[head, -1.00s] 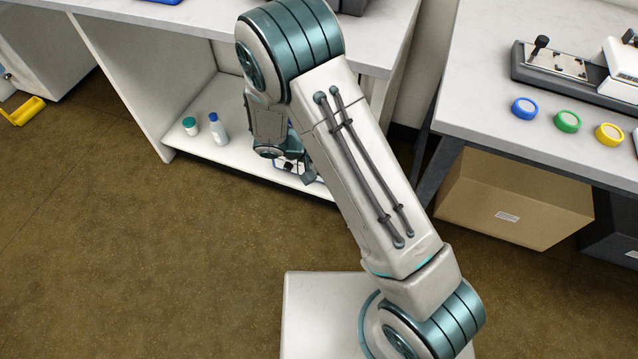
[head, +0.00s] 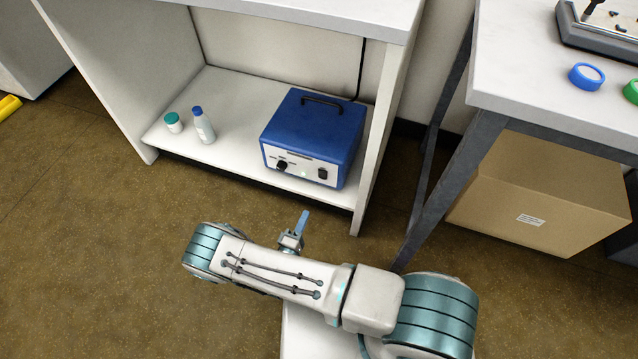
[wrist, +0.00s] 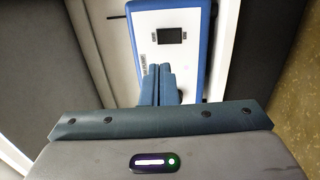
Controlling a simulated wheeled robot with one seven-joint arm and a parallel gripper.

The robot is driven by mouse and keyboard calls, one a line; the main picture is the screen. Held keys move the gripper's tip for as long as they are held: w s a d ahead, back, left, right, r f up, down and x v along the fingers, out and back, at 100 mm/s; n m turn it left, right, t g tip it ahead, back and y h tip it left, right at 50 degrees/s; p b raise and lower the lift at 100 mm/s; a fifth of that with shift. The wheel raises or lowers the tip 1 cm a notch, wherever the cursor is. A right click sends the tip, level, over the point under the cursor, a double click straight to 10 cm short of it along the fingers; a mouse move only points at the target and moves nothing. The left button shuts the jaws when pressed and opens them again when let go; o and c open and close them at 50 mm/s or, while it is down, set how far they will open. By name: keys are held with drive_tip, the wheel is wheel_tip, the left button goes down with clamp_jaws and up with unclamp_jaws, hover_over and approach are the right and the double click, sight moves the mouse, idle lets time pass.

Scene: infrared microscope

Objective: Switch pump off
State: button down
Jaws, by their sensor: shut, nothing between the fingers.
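The pump appears to be the blue box (head: 312,132) with a black top handle, standing on the low shelf under the bench. Its pale front panel carries a black knob (head: 282,165) at the left and a small dark switch (head: 322,173) at the right. My gripper (head: 304,215) is in front of the pump, apart from it, with its blue fingers together and empty. In the wrist view the shut fingers (wrist: 160,72) overlap the pump's panel (wrist: 190,60).
A white bottle with a blue cap (head: 203,126) and a small jar with a green lid (head: 173,123) stand left of the pump on the shelf (head: 235,90). The cabinet's right side wall (head: 382,120) stands close to the pump. Floor in front is clear.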

sight(322, 174)
drive_tip(key=shift+a+f, duration=0.1)
drive_tip(key=shift+f, duration=0.15)
drive_tip(key=shift+s, duration=0.1)
drive_tip(key=b+x, duration=0.4)
drive_tip(key=x, duration=1)
drive_tip(key=shift+a, duration=0.15)
